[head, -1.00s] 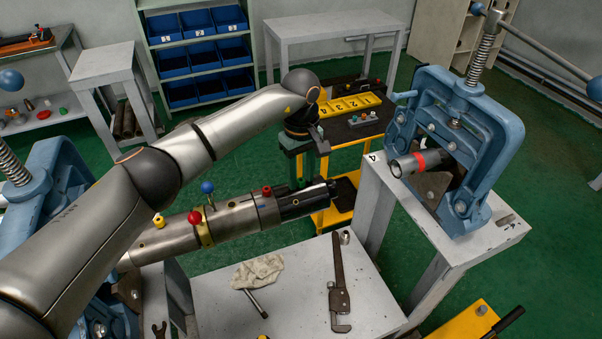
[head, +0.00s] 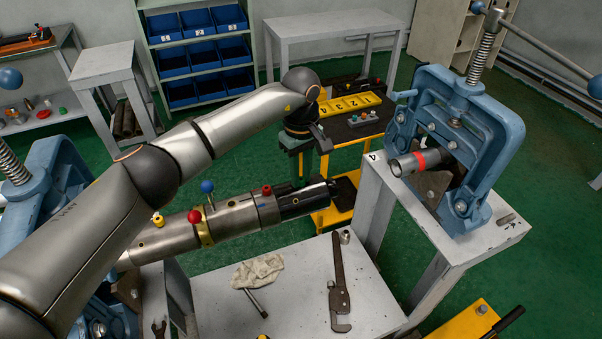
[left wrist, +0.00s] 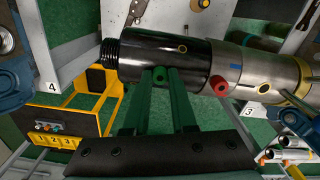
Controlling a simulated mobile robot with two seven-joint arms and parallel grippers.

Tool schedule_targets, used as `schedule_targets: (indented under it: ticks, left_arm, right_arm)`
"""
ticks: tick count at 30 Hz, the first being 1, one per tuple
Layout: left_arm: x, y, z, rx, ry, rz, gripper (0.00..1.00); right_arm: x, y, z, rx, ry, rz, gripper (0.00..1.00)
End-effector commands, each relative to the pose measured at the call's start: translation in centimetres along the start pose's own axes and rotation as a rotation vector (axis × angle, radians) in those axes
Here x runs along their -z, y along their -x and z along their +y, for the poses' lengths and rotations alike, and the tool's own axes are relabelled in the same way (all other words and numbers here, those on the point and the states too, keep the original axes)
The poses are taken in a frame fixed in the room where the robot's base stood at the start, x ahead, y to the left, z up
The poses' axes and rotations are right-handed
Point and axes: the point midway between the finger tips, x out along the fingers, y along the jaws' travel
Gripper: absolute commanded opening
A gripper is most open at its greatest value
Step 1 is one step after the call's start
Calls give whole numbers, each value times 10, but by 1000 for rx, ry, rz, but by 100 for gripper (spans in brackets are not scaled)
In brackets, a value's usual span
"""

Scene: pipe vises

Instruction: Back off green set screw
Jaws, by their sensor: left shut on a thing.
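The green set screw (left wrist: 160,75) stands in the black end section of the pipe assembly (left wrist: 150,52) in the left wrist view. My left gripper (left wrist: 160,84) has its two green fingers on either side of the screw head, shut on it. In the head view my left gripper (head: 303,180) reaches down onto the far right end of the pipe assembly (head: 237,220), and the screw is hidden there. Red, blue and yellow screws stand on other parts of the assembly. My right gripper is in neither view.
A pipe wrench (head: 338,285), a rag (head: 258,271) and a small rod lie on the grey table below the assembly. A yellow cart (head: 350,103) stands behind.

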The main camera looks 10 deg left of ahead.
Motion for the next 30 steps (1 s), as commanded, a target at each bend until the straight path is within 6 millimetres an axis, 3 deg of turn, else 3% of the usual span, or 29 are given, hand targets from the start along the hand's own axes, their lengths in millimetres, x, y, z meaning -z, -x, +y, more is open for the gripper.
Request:
schedule_targets:
  ticks: [30]
  left_arm:
    - [1, 0, 0, -1, 884, 1, 0]
  right_arm:
    - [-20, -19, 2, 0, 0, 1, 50]
